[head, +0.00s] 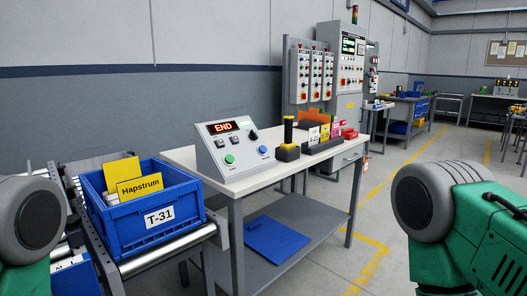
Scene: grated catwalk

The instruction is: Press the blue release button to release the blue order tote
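A blue button (263,149) sits on the sloped front of a grey control box (224,180) on the white-topped table. The box's red display (223,127) reads "END", and a green button (229,159) is left of the blue one. A blue tote (110,225) labelled T-31 stands on a roller conveyor (168,252) left of the table. Yellow cards, one reading "Hapstrum" (139,187), stick up from it. Neither gripper is in view; only green and grey parts of my arms show at the lower left and right edges.
A blue flat panel (280,238) lies on the lower shelf. Another blue bin (73,279) shows at lower left.

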